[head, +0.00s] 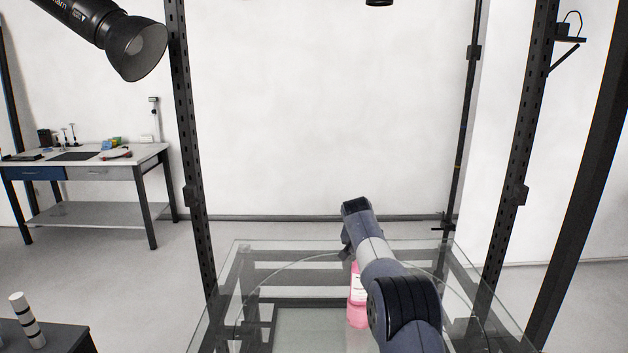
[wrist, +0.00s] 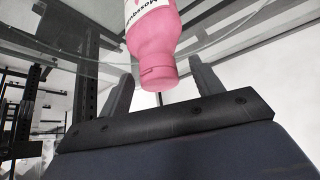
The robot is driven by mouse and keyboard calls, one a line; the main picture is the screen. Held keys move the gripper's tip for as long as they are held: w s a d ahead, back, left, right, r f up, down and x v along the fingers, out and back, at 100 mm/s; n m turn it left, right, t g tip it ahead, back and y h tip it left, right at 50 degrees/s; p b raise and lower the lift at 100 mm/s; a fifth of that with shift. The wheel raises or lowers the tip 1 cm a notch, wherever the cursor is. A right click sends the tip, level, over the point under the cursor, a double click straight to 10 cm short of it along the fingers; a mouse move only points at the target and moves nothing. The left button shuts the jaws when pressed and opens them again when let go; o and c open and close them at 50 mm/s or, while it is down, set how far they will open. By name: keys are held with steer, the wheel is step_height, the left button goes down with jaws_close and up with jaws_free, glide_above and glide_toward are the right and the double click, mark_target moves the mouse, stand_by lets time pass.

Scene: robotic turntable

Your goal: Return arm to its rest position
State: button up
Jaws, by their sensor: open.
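A pink bottle (head: 357,315) with a white label stands on the glass turntable (head: 262,262), partly hidden by my arm in the head view. The wrist view shows it upside down, so its pink cap end (wrist: 158,76) points down in the picture. My gripper (wrist: 160,68) is open, its two dark fingers spread to either side of the bottle's top end in that view. I see no finger touching the bottle, and cannot tell the depth between them.
Dark upright posts (head: 192,195) frame the glass table. A workbench (head: 95,165) with small items stands by the left wall. A striped white cylinder (head: 27,320) stands on a dark surface at lower left.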

steer(key=shift+w+d+f+b, duration=0.15)
steer(key=shift+w+f+b, duration=0.15)
steer(key=shift+s+r+n+y, duration=0.15)
steer(key=shift+r+n+y, duration=0.15)
steer(key=shift+n, duration=0.2)
steer(key=shift+f+n, duration=0.15)
steer(key=shift+n, duration=0.15)
steer(key=shift+p, duration=0.3)
